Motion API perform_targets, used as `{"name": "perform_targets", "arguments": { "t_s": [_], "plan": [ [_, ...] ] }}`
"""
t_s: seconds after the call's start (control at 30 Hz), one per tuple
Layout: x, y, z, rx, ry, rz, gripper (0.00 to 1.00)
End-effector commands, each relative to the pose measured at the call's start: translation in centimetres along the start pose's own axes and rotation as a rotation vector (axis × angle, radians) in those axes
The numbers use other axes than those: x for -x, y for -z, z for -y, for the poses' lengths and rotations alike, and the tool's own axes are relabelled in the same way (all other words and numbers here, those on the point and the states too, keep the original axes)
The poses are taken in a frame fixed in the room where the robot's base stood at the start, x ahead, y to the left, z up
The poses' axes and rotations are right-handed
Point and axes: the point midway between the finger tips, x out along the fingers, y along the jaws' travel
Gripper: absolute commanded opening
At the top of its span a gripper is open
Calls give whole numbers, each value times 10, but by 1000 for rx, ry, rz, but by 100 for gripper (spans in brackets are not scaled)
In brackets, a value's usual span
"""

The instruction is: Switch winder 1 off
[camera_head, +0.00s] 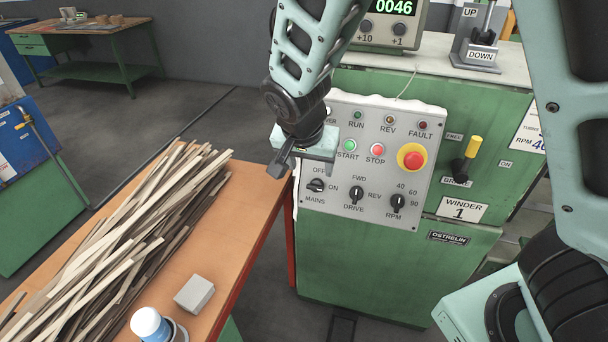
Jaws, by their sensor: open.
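Winder 1 (370,270) is a green machine with a grey control panel (375,130) and a "WINDER 1" plate (461,209). The black MAINS rotary switch (317,185) sits at the panel's lower left, with OFF above it and ON to its right. Its exact pointing is too small to tell. START (350,145) is a green button and STOP (377,150) a red one. A red emergency button on yellow (411,159) is at right. My gripper (279,164) is open and empty, above and left of the MAINS switch. It hides the panel's left edge near the POWER lamp.
An orange bench (243,215) with a pile of strips (125,235), a grey block (194,293) and a blue-white bottle (150,325) stands at left. A yellow-handled brake lever (472,148) sticks out right of the panel. A counter (391,10) reading 0046 stands on top.

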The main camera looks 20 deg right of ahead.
Motion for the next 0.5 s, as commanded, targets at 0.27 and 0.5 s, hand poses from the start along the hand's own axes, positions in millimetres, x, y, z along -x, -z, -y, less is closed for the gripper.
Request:
{"name": "perform_targets", "arguments": {
  "t_s": [0.27, 0.5],
  "plan": [
    [-58, 1, -1, -3, -4, 1, 60],
    [-86, 0, 0, -1, -2, 1, 60]
  ]
}}
